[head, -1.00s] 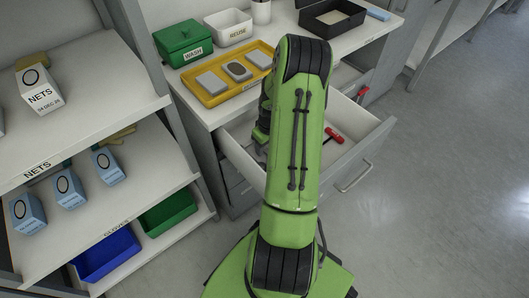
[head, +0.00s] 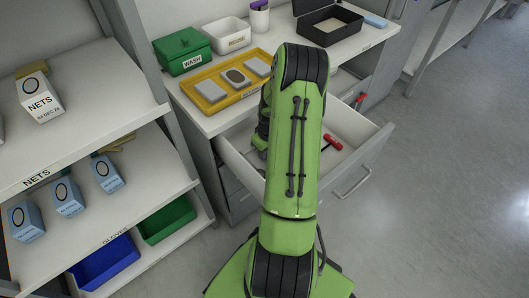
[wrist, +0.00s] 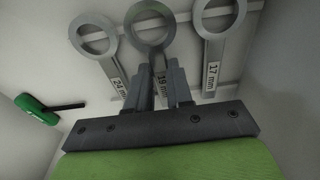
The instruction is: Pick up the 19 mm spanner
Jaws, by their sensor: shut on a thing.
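The 19 mm spanner (wrist: 149,26) is in the middle of the wrist view, a grey tool with a ring end and a "19 mm" label. My gripper (wrist: 160,83) is shut on its shank, one finger on each side of the label. The 24 mm spanner (wrist: 94,36) is to its left and the 17 mm spanner (wrist: 216,45) to its right, both outside the fingers. I cannot tell whether the held spanner is clear of what it lay on. In the head view my arm hides the spanners and the fingertips.
The open drawer (head: 362,153) holds a red T-shaped tool (head: 333,141). A green-handled tool (wrist: 37,110) lies left in the wrist view. On the counter are a yellow tray (head: 205,103), a green WASH box (head: 183,62) and a white REUSE bin (head: 226,40). Shelves stand at left.

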